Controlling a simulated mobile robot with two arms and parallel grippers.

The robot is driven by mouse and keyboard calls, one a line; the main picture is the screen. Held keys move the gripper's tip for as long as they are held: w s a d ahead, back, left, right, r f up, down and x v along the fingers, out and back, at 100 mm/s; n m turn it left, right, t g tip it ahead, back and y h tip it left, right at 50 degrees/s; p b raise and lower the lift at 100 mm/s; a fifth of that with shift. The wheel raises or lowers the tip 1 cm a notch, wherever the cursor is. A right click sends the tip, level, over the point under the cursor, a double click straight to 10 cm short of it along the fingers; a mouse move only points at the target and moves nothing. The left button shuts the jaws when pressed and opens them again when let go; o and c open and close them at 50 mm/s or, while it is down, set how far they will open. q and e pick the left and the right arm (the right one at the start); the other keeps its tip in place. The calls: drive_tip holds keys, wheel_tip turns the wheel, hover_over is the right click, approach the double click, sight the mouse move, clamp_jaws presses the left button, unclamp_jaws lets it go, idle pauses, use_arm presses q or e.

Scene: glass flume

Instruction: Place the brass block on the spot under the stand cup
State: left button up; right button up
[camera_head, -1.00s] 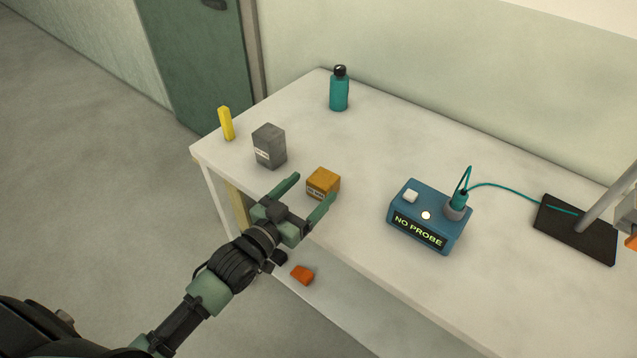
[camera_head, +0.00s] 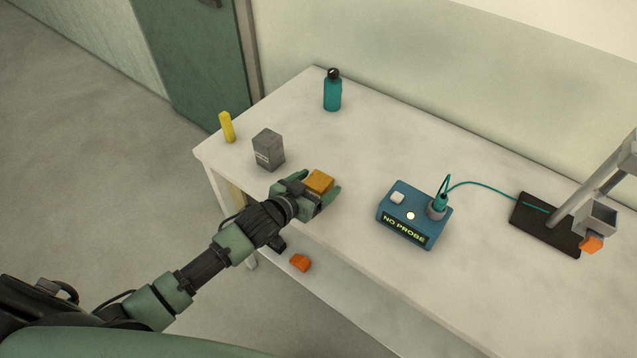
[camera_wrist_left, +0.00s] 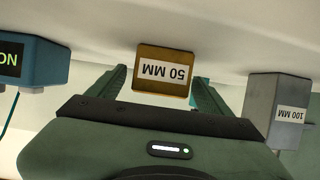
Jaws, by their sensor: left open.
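The brass block (camera_head: 319,181), a golden cube, sits on the table. In the left wrist view the block (camera_wrist_left: 163,73) carries a "50 MM" label and stands between the open fingers. My left gripper (camera_head: 318,195) is open around the block, with the fingers on either side; I cannot tell whether they touch it. The stand has a dark base plate (camera_head: 545,226), a slanted grey rod and a grey square cup (camera_head: 599,217) at the right. An orange piece (camera_head: 591,244) is at the cup. The spot under the cup cannot be made out. My right gripper is not seen.
A grey block (camera_head: 268,150), labelled "100 MM" in the left wrist view (camera_wrist_left: 290,108), stands close by. A blue "NO PROBE" box (camera_head: 413,213) with a cabled probe lies between brass block and stand. A yellow piece (camera_head: 227,127) and teal bottle (camera_head: 332,91) stand farther back.

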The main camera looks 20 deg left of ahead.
use_arm(q)
drive_tip(key=shift+w+d+f, duration=0.15)
drive_tip(key=shift+w+f, duration=0.1)
drive_tip(key=shift+w, duration=0.2)
drive_tip(key=shift+c, duration=0.3)
drive_tip(key=shift+s, duration=0.1)
clamp_jaws()
drive_tip(key=shift+r, duration=0.25)
drive_tip(key=shift+r, duration=0.1)
